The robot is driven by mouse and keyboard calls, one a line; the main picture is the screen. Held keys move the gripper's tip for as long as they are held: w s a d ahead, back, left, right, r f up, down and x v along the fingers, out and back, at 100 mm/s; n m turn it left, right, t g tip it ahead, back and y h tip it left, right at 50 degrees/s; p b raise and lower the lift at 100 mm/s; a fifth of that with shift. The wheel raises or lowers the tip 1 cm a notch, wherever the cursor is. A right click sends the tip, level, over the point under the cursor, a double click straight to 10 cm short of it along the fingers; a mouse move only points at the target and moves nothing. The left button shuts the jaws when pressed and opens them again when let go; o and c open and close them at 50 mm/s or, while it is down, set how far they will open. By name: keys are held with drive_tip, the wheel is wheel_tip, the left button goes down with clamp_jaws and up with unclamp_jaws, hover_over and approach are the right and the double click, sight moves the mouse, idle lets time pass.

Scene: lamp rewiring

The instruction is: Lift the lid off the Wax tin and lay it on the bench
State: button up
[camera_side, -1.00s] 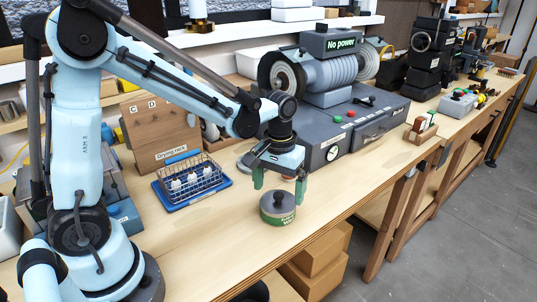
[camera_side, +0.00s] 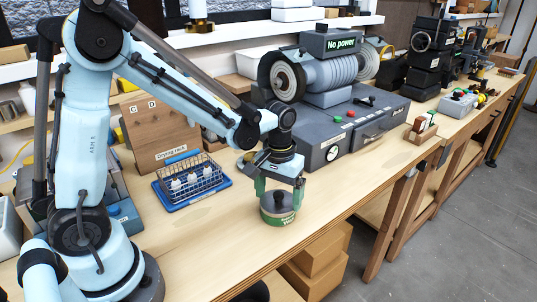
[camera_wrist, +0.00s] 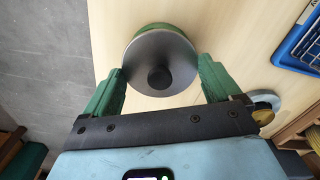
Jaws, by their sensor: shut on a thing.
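The Wax tin (camera_side: 278,219) is a round green tin with a pale label band, upright on the bench (camera_side: 345,190) near its front edge. Its grey lid (camera_side: 270,206) with a dark knob sits on top, with no clear gap between them in the side view. My gripper (camera_side: 279,202) points down with a green finger on each side of the lid. In the wrist view, the fingers (camera_wrist: 161,74) are shut on opposite sides of the lid's rim (camera_wrist: 160,47), and the tin's green edge (camera_wrist: 157,27) shows behind it.
A blue tray with a wire drying rack (camera_side: 190,184) stands left of the tin. A grey machine base (camera_side: 340,135) with a grinder stands behind. Bare bench lies to the tin's left and right. The bench's front edge is close.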

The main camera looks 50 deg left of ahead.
drive_tip(key=shift+r, duration=0.15)
wheel_tip(320, 180, up, 4)
drive_tip(key=shift+f, duration=0.1)
drive_tip(key=s+d+r, duration=0.6)
drive_tip(key=d, duration=0.3)
drive_tip(key=w+d+f, duration=0.3)
drive_tip(key=w, duration=0.8)
hover_over(318, 202)
wheel_tip(318, 202, down, 6)
drive_tip(key=shift+f, duration=2.15)
drive_tip(key=shift+f, duration=0.2)
drive_tip(key=o, duration=0.7)
